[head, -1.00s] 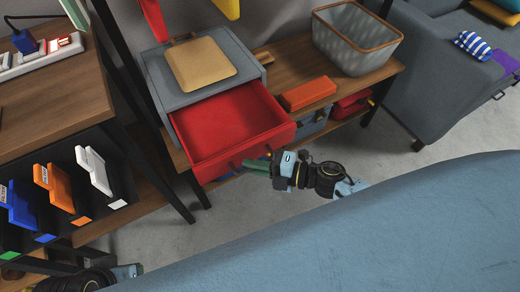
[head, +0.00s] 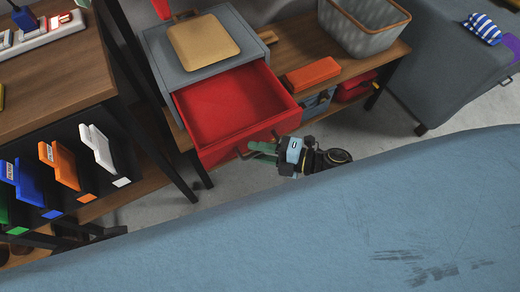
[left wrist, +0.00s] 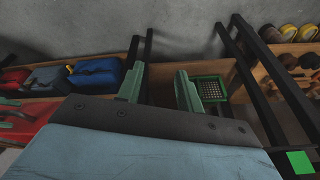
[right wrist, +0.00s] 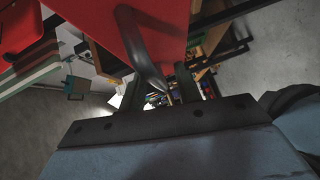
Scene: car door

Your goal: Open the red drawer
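The red drawer (head: 235,107) is pulled well out of the grey cabinet (head: 162,70), and its inside looks empty. My right gripper (head: 254,150) is at the drawer's front, by its dark handle. In the right wrist view, the curved handle (right wrist: 143,50) reaches down between the fingers of my right gripper (right wrist: 158,80), which stand apart. I cannot tell whether they touch it. My left gripper (left wrist: 160,78) is open and empty in the left wrist view, facing low shelves away from the drawer.
A tan board (head: 204,42) lies on the cabinet. An orange box (head: 312,73) and a grey basket (head: 365,27) stand on the wooden shelf to its right. A table with coloured bins (head: 98,148) is at the left. The blue surface (head: 320,230) fills the foreground.

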